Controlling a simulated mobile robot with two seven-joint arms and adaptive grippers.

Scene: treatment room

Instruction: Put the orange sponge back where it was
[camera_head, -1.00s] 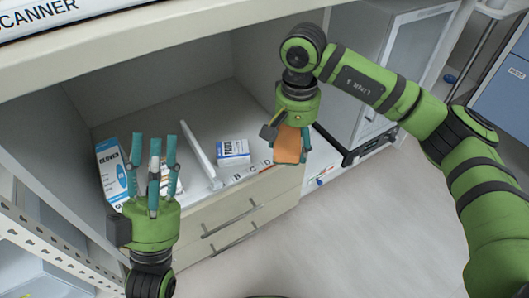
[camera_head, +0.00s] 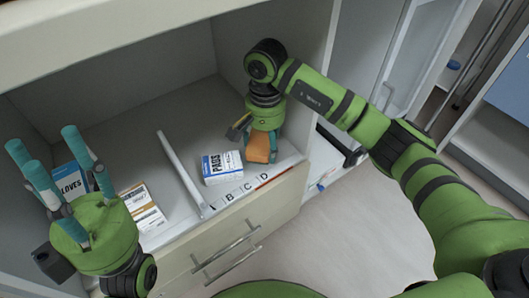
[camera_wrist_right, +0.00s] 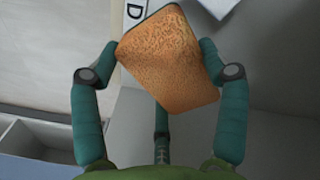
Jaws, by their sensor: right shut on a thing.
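The orange sponge (camera_head: 258,148) is held in my right gripper (camera_head: 264,140) over the cabinet shelf, near the front edge by the letter D. In the right wrist view the sponge (camera_wrist_right: 172,62) sits between the teal fingers (camera_wrist_right: 162,80), tilted, with a D label (camera_wrist_right: 134,10) beside it. I cannot tell whether the sponge touches the shelf. My left gripper (camera_head: 60,165) is open and empty, fingers pointing up, at the left in front of the gloves box.
On the shelf (camera_head: 130,115) stand a PADS box (camera_head: 221,167), a white upright divider (camera_head: 181,172), a gloves box (camera_head: 70,180) and another box (camera_head: 143,208). Letters B, C, D (camera_head: 247,187) mark the front edge. Drawers (camera_head: 225,250) are below. A side wall (camera_head: 318,90) bounds the right.

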